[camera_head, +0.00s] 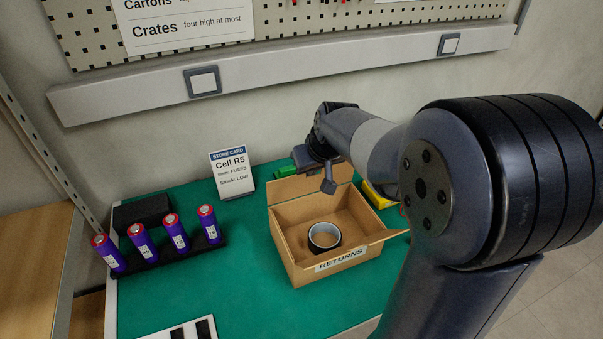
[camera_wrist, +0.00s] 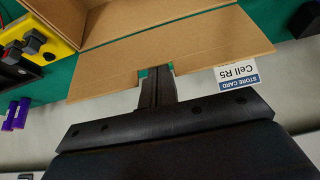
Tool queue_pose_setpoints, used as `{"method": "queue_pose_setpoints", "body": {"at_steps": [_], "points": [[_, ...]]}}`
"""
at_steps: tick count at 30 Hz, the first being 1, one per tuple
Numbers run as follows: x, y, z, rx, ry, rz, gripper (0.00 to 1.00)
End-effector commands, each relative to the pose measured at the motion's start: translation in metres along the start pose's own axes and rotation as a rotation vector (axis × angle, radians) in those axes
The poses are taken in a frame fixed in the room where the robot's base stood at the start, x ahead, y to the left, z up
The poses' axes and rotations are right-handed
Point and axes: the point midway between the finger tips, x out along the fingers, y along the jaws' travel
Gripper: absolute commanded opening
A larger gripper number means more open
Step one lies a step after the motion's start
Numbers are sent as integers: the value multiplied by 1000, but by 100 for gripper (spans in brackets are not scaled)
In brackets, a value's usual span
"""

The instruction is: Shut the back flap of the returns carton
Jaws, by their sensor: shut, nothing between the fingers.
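The returns carton (camera_head: 300,250) is a brown box on the green mat, open at the top, with a RETURNS label on its front. Its back flap (camera_head: 297,186) stands raised along the far edge. In the wrist view the flap (camera_wrist: 190,45) spans the middle, with part of the carton's inside (camera_wrist: 100,20) beyond it. My gripper (camera_head: 328,187) is shut and empty at the back flap. Its fingertips (camera_wrist: 157,72) show at the flap's free edge in the wrist view; I cannot tell whether they touch it. A dark round container (camera_head: 324,238) stands inside the carton.
A side flap (camera_head: 385,237) sticks out at the carton's right. Several purple cells (camera_head: 175,232) stand in a black holder at left. A store card (camera_head: 231,175) stands behind, near the wall. A yellow item (camera_head: 377,195) lies right of the carton.

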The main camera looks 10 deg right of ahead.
Motion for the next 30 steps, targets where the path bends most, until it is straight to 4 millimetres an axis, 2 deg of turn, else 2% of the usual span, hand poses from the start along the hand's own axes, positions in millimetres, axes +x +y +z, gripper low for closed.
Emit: {"method": "queue_pose_setpoints", "body": {"at_steps": [1,18,30], "points": [[6,0,7,1,31,1,0],[0,1,32,1,333,3,0],[-7,0,44,0,373,1,0]]}}
